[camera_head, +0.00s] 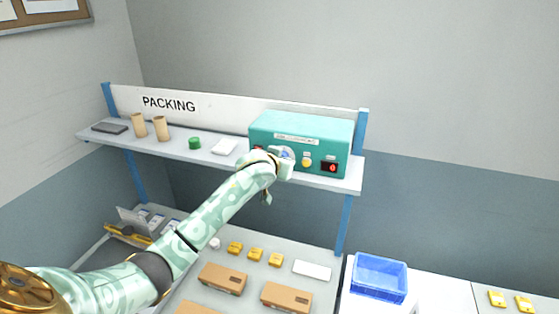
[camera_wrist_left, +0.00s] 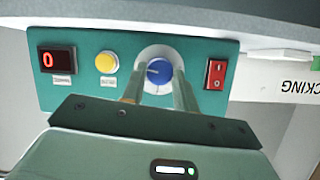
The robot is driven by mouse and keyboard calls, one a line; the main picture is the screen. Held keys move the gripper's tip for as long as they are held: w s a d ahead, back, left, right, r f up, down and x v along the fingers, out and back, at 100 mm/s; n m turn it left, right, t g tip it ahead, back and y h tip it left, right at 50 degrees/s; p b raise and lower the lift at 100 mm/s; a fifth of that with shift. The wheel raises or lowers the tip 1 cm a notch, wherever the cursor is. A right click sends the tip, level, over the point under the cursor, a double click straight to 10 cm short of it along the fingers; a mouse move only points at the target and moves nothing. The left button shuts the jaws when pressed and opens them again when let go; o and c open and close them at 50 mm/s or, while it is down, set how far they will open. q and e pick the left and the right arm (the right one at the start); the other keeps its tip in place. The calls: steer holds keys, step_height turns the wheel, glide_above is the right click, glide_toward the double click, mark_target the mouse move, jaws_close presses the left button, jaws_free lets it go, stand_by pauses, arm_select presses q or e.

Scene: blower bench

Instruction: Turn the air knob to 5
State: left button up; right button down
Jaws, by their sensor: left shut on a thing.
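The teal blower box (camera_head: 297,131) stands on the right end of the shelf. Its blue air knob (camera_wrist_left: 159,71) sits on a pale round plate, between a yellow button (camera_wrist_left: 107,61) and a red rocker switch (camera_wrist_left: 215,75). The red display (camera_wrist_left: 56,61) reads 0; it also shows in the head view (camera_head: 330,168). My left gripper (camera_wrist_left: 158,85) is shut on the blue knob, with one finger on each side. In the head view my left gripper (camera_head: 284,164) is at the box's front and hides part of the knob. My right gripper is not in view.
The shelf (camera_head: 175,148) also carries cardboard tubes (camera_head: 161,128), a green cap (camera_head: 194,143) and a white block (camera_head: 224,146). Below, the bench holds brown boxes (camera_head: 222,279) and several small yellow items. A blue crate (camera_head: 379,278) stands at the right.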

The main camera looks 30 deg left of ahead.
arm_select(q)
steer(key=o, duration=1)
steer(key=shift+f, duration=0.1)
steer(key=shift+c, duration=0.2)
steer(key=v, duration=1.6)
steer(key=shift+b, duration=0.45)
steer(key=shift+s+d, duration=0.1)
